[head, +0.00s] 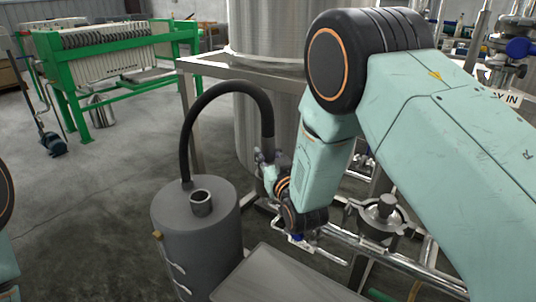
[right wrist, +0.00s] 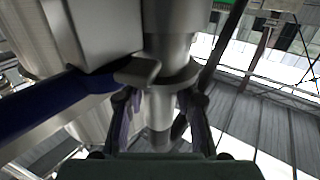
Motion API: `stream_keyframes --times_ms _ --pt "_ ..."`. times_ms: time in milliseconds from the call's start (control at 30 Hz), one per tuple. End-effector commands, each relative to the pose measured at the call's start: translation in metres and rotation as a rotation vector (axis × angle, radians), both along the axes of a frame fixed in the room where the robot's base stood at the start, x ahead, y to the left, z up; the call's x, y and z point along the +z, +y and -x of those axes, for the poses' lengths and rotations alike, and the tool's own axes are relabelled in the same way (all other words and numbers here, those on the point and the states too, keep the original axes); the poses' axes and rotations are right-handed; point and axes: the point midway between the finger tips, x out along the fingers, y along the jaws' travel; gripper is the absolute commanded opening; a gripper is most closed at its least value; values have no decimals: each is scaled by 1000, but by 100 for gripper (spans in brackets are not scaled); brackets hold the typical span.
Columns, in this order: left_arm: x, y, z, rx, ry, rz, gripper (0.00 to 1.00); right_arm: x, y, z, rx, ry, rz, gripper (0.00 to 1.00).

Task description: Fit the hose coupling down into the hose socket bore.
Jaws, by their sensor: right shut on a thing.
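A thick black hose (head: 222,90) arches up from a grey drum and comes down to my right gripper (head: 263,160). The gripper is shut around the hose's lower end in front of the steel tank. In the right wrist view, my fingers (right wrist: 158,110) close on a shiny metal coupling (right wrist: 157,108), below a wide flange. The coupling's tip is hard to make out. A short open-topped metal tube (head: 201,205) with a dark bore stands on the drum, apart from the gripper. I cannot tell whether it is the hose socket. My left gripper is out of view.
The grey drum (head: 190,245) stands at lower centre. Steel pipes and a clamped fitting (head: 380,212) lie right of my wrist. A blue bar (right wrist: 40,100) crosses the wrist view's left side. A green-framed filter press (head: 110,60) stands behind. Open floor lies left.

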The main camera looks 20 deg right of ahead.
Motion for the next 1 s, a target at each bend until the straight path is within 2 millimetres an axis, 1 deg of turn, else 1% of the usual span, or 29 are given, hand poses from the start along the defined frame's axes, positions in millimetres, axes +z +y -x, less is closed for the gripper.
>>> stream_keyframes --times_ms 367,400,667,1000 --pt "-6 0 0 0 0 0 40 -7 0 -1 0 -5 0 0" --pt "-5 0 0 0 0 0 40 -6 0 0 0 -4 0 34" --pt "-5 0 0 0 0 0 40 -7 0 0 0 -1 0 56" --pt "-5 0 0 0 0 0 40 -10 0 2 0 6 0 57"
